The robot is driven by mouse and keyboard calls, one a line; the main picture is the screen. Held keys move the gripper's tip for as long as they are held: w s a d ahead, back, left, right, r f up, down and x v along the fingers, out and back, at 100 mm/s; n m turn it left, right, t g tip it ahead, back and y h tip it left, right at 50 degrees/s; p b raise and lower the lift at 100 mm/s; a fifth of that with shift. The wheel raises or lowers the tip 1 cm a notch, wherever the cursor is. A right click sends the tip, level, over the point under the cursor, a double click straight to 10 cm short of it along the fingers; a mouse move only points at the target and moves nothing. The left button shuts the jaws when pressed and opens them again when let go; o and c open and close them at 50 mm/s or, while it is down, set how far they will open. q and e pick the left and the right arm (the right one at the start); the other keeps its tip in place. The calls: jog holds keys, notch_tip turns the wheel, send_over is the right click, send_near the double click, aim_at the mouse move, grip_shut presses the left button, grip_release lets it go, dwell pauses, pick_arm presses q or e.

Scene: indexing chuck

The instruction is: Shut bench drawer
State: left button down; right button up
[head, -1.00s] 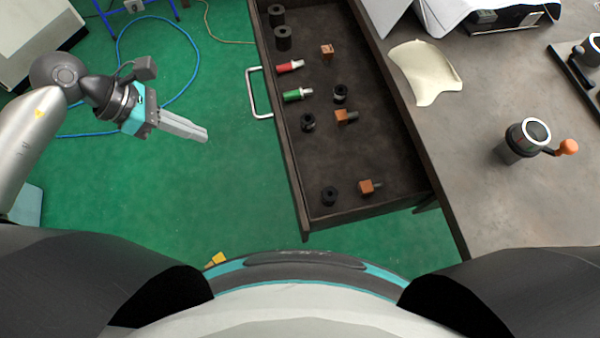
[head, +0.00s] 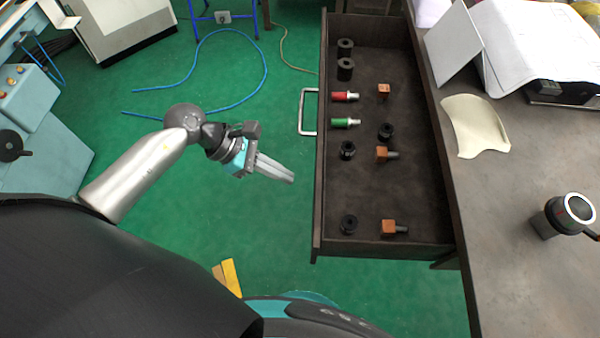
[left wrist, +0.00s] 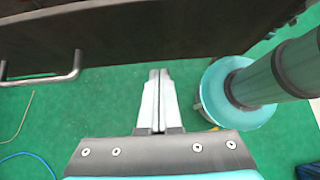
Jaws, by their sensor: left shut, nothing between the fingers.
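The bench drawer (head: 350,190) stands pulled out to the left of the bench (head: 500,200), with its dark inside showing. Its silver bar handle (head: 303,112) is on the drawer's left front; the handle also shows at the upper left of the left wrist view (left wrist: 75,66). My left gripper (head: 292,179) is shut and empty. It hangs over the green floor just left of the drawer front, lower in the picture than the handle and apart from it. In the left wrist view its fingers (left wrist: 160,75) lie together below the dark drawer front (left wrist: 150,30). My right gripper is out of view.
The drawer holds black collars (head: 345,69), a red-handled piece (head: 345,97), a green-handled piece (head: 345,122) and orange blocks (head: 388,227). A chuck-like device (head: 570,215) and a cream sheet (head: 475,125) are on the bench. Green floor left of the drawer is mostly clear.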

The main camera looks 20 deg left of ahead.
pick_arm(q)
jog(key=shift+w+d+r, duration=0.1)
jog(key=shift+w+d, duration=0.15)
jog(key=shift+d, duration=0.65)
jog(key=shift+w+d+r, duration=0.1)
jog(key=shift+w+d, duration=0.15)
jog(key=shift+d, duration=0.65)
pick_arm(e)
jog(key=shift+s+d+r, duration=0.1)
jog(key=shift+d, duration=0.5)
pick_arm(q)
jog(key=shift+d, duration=0.1)
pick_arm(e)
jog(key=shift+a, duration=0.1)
pick_arm(q)
send_near(403, 196)
jog(key=d, duration=0.2)
jog(key=w+d, duration=0.1)
jog(key=d, duration=0.2)
jog(key=shift+w+d+r, duration=0.1)
jog(key=shift+w+r, duration=0.05)
jog(key=shift+w, duration=0.05)
jog(key=shift+w+d, duration=0.25)
jog(key=shift+d, duration=0.5)
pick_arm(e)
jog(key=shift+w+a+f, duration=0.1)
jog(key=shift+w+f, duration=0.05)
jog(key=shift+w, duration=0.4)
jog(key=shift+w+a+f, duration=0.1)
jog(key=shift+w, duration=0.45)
